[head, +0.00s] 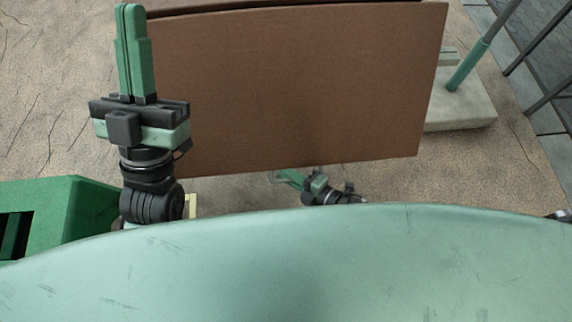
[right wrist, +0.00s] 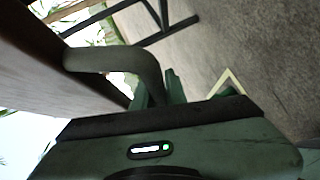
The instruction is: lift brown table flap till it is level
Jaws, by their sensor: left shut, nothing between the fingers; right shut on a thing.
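The brown table flap (head: 300,85) is a broad flat panel filling the upper middle of the head view. Its face slopes downward; its exact angle is hard to tell. My left gripper (head: 130,12) is shut and empty, pointing up in front of the flap's left end. My right gripper (head: 284,177) is at the flap's lower edge, partly hidden behind my green body. In the right wrist view, a grey bent handle (right wrist: 120,62) comes off the brown flap (right wrist: 45,70) and runs down between the fingers (right wrist: 158,92). The right gripper is shut on this handle.
A green box-like object (head: 65,205) stands at the left. A pale slab (head: 465,115) with a green post (head: 468,68) is at the right, and dark bars (head: 530,40) stand behind it. Cracked sandy ground lies around the flap.

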